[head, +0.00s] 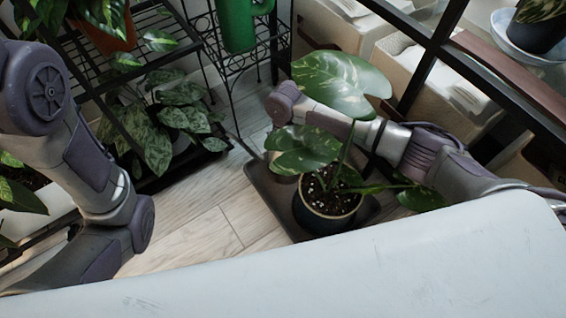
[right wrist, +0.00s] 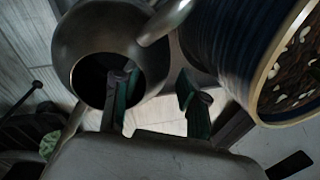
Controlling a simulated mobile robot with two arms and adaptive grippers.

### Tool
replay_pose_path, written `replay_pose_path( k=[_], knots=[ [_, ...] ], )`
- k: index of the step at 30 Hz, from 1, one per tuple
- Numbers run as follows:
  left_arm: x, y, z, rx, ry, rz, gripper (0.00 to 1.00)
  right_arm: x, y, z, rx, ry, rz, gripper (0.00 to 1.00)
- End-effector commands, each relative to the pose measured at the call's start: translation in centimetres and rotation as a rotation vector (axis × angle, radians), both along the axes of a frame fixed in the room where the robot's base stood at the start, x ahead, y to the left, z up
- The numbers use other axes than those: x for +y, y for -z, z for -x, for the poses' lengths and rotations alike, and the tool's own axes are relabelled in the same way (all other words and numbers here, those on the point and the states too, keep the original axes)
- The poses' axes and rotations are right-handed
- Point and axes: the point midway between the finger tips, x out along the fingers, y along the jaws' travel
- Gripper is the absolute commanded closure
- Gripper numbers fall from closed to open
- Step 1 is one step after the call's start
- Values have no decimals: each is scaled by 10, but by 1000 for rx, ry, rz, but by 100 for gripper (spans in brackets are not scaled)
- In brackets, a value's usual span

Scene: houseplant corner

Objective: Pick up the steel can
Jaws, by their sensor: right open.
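The steel can (right wrist: 68,42) is a rounded grey metal vessel with a dark round opening, in the upper left of the right wrist view. A thin metal spout or handle (right wrist: 165,20) extends from its right side. My right gripper (right wrist: 160,100) is open, with its two green-padded fingers apart. The left finger overlaps the can's opening in the picture; I cannot tell whether it is inside or in front.
A dark blue pot (right wrist: 225,45) stands close right of the can; the same pot (head: 325,218) shows in the head view, on a dark tray (head: 270,200). A green can (head: 237,25) stands on a wire stand. Plant racks are left, boxes behind glass right. Wooden floor (head: 200,235) is clear.

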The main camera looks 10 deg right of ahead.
Motion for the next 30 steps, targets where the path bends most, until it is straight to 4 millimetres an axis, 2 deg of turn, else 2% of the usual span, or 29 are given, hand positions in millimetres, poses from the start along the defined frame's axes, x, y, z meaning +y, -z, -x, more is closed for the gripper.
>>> replay_pose_path(
  k=[1,10,15,18,30],
  knots=[
    [0,5,0,0,0,0,60,0,4,0,-1,0,0,57],
    [0,4,0,-1,0,-1,60,0,3,1,-1,0,1,59],
    [0,4,0,-1,0,-1,60,0,3,1,-1,0,1,87],
    [0,4,0,-1,0,-1,60,0,3,0,-1,0,1,100],
    [0,4,0,0,0,-1,60,0,2,0,-2,0,0,100]
  ],
)
